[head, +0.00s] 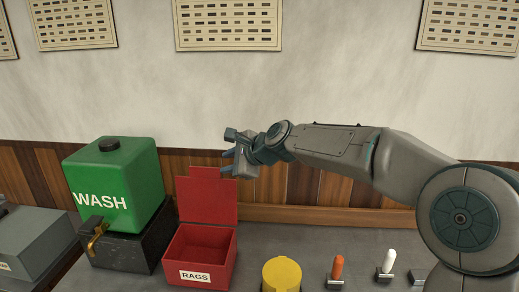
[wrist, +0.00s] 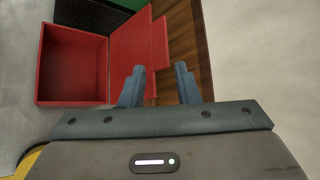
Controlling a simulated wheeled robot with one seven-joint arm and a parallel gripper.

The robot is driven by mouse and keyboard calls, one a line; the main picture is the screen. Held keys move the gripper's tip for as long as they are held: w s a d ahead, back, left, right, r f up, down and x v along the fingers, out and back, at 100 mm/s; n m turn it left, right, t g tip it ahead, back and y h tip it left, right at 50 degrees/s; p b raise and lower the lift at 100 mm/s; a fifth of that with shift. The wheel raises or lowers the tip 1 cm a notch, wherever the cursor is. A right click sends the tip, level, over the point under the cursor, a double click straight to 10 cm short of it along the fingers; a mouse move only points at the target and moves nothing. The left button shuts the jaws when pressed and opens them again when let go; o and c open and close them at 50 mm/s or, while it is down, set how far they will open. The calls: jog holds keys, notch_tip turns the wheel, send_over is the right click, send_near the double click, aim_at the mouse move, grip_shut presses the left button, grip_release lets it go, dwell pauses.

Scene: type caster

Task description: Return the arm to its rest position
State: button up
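My arm reaches in from the right in the head view, with my gripper (head: 228,161) in the air above the raised lid of the red rags box (head: 201,276). In the wrist view my gripper (wrist: 160,83) has its two blue-grey fingers apart, with nothing between them. Beyond the fingers show the wooden wall panelling and the red lid. The red box (wrist: 72,65) also shows in the wrist view, open and with no contents visible.
A green wash tank (head: 115,180) with a brass tap sits on a black block (head: 130,248) at left. A grey case (head: 30,245) is at far left. A yellow-topped container (head: 282,273), an orange-handled tool (head: 337,267) and a white-handled tool (head: 388,262) stand in front of my arm.

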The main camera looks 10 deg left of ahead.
jog(key=s+d+f+n+h, duration=0.3)
jog(key=s+d, duration=0.6)
jog(key=d, duration=0.3)
jog(key=s+d+f+n+g+h, duration=0.1)
jog(key=s+d+f+n+h, duration=0.3)
jog(key=s+d, duration=0.6)
jog(key=s+d+f+n+h, duration=0.3)
jog(key=s+d, duration=0.6)
jog(key=d, duration=0.7)
notch_tip(320, 180, down, 2)
jog(key=n, duration=0.3)
jog(key=shift+s+d+f+g, duration=0.2)
jog(key=shift+s+d+g, duration=0.05)
jog(key=shift+s+g, duration=0.15)
